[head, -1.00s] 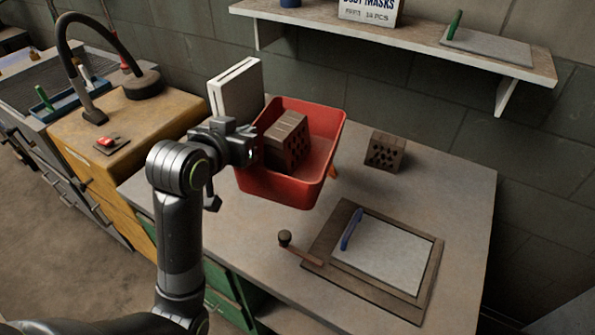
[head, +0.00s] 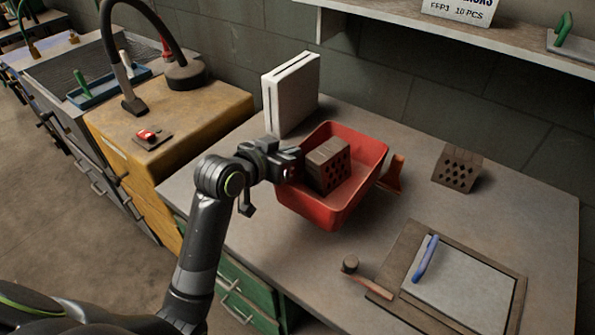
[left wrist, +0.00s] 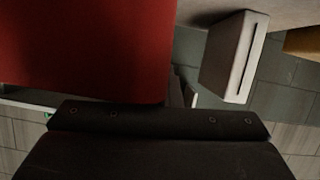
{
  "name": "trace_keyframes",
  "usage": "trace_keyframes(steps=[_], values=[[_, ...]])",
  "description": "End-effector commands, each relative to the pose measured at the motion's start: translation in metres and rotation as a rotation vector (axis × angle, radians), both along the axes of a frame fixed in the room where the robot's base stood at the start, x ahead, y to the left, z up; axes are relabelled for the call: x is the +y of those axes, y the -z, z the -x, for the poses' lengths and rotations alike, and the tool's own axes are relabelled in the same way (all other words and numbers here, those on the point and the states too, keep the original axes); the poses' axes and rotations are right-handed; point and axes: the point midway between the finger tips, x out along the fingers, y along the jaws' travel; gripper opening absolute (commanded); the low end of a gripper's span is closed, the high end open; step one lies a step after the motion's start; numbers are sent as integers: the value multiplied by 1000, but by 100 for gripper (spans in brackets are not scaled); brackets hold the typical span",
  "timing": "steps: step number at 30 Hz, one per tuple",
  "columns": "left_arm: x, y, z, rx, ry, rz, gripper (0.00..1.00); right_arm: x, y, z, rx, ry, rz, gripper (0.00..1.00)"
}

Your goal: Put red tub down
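The red tub (head: 335,212) is over the grey worktop, with its opening up and a brown hollow brick (head: 328,166) inside. My left gripper (head: 292,165) is at the tub's left rim and appears shut on it; the fingertips are hidden. In the left wrist view the tub's red wall (left wrist: 85,50) fills the upper left, close to the dark gripper body. I cannot tell whether the tub's underside touches the worktop (head: 280,260). My right gripper is not in view.
A white box (head: 290,92) stands behind the tub. An orange-brown tool (head: 393,175) is right of it. Another hollow brick (head: 457,168) is farther right. A hammer (head: 365,278) and a board with a blue-handled trowel (head: 455,285) lie in front. Worktop left of the hammer is clear.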

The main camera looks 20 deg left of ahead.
Motion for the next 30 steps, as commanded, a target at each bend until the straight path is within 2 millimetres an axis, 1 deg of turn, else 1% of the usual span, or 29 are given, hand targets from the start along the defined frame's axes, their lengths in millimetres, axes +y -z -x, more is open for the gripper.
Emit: trace_keyframes(steps=[1,5,10,13,26,27,30], values=[[-1,6,1,-3,-1,4,0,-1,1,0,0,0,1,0],[0,16,0,-5,0,3,0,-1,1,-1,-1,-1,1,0],[-1,38,0,-3,-1,4,0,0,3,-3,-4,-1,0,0],[-1,49,0,-5,-1,5,0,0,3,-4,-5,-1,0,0],[0,55,0,-7,-1,3,0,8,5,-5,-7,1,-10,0],[0,56,0,-2,-1,-1,7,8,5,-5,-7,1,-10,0],[0,56,0,-2,-1,-1,20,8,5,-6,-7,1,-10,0]])
